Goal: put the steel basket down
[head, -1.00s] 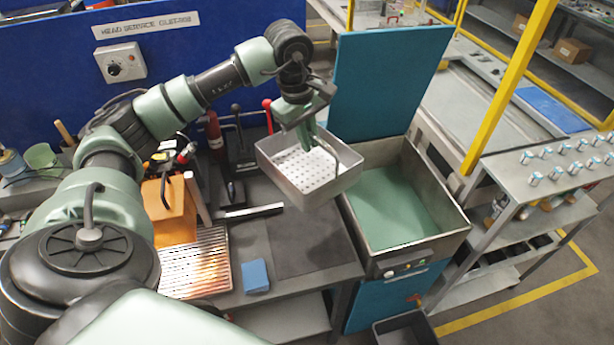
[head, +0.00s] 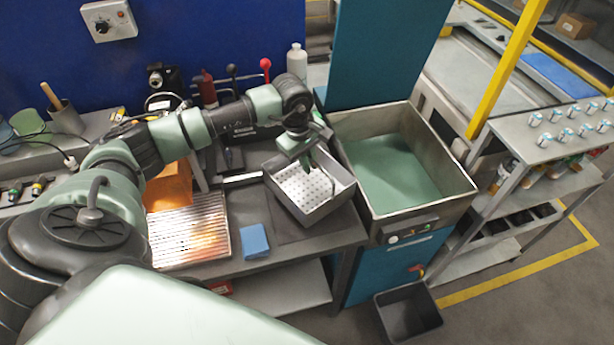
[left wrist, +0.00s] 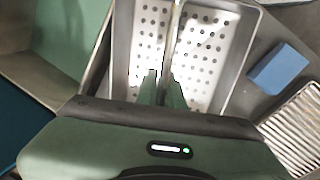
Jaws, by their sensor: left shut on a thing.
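The steel basket (head: 325,212) is a shallow square tray with a perforated bottom and a raised handle. In the head view it is at or just above the dark mat (head: 283,226) on the workbench; I cannot tell whether it touches. My left gripper (head: 307,163) is above the basket, shut on its handle. The left wrist view shows the fingers (left wrist: 163,90) closed on the handle bar, with the perforated basket bottom (left wrist: 208,48) beneath. My right gripper is not in view.
A washing tank (head: 458,192) with green liquid stands close on the right. A blue block (head: 254,241) and a ribbed metal plate (head: 187,238) lie on the bench to the left. A black bin (head: 408,312) is on the floor. Bottles and levers stand behind.

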